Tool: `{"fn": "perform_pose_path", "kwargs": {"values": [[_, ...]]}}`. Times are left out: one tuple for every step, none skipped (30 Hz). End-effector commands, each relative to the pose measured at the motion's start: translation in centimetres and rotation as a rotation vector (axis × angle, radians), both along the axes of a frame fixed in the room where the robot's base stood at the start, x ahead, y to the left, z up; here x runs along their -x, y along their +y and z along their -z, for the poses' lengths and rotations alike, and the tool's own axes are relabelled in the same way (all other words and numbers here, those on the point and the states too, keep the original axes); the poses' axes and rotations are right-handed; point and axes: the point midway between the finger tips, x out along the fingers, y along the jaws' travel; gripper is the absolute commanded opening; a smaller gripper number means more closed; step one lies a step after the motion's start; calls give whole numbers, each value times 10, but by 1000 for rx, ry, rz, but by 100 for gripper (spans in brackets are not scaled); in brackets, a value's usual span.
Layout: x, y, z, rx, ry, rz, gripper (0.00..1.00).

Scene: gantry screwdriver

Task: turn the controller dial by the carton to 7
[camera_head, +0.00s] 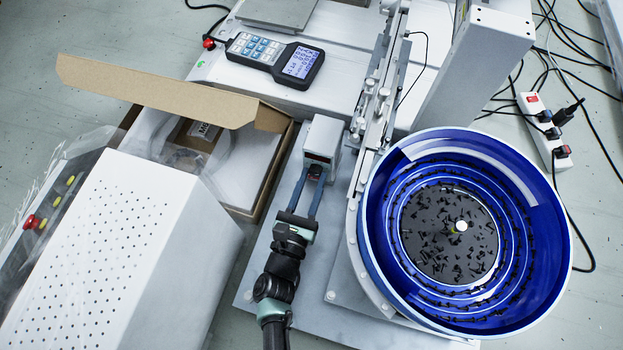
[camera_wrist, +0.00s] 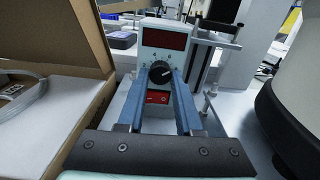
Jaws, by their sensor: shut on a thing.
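The controller (camera_head: 323,135) is a small pale box beside the open carton (camera_head: 262,120). In the wrist view the controller (camera_wrist: 149,53) shows a dark red display, a black dial (camera_wrist: 159,71) and a red switch (camera_wrist: 157,97) below the dial. My gripper (camera_head: 313,173) reaches the controller's front face. In the wrist view my gripper (camera_wrist: 160,77) has its two blue fingers at the left and right sides of the dial, shut on it. A pale mark on the dial points right and slightly up. The scale numbers are too small to read.
The carton's wall (camera_wrist: 98,50) stands close on the left of my arm. A blue bowl feeder (camera_head: 550,200) with black screws stands on the right. A white perforated housing (camera_head: 120,250) is at lower left. A handheld keypad (camera_head: 275,60) lies behind the controller.

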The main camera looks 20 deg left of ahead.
Motion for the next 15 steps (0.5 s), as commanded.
{"fn": "perform_pose_path", "kwargs": {"values": [[2, 1, 0, -1, -1, -1, 0], [2, 1, 0, -2, -1, -1, 0], [2, 1, 0, -3, -1, -1, 0], [2, 1, 0, -3, -1, -1, 0], [2, 1, 0, -3, -1, -1, 0], [2, 1, 0, -3, -2, -1, 0], [2, 1, 0, -3, -2, -1, 0], [2, 1, 0, -3, -2, -1, 0], [2, 1, 0, -2, -2, -1, 0], [2, 1, 0, -2, -2, -1, 0], [2, 1, 0, -2, -2, -1, 0], [2, 1, 0, -2, -2, -1, 38], [2, 1, 0, -2, -2, -1, 43], [2, 0, 0, -2, -1, -1, 49], [2, 0, 0, -2, -1, -1, 56]]}}
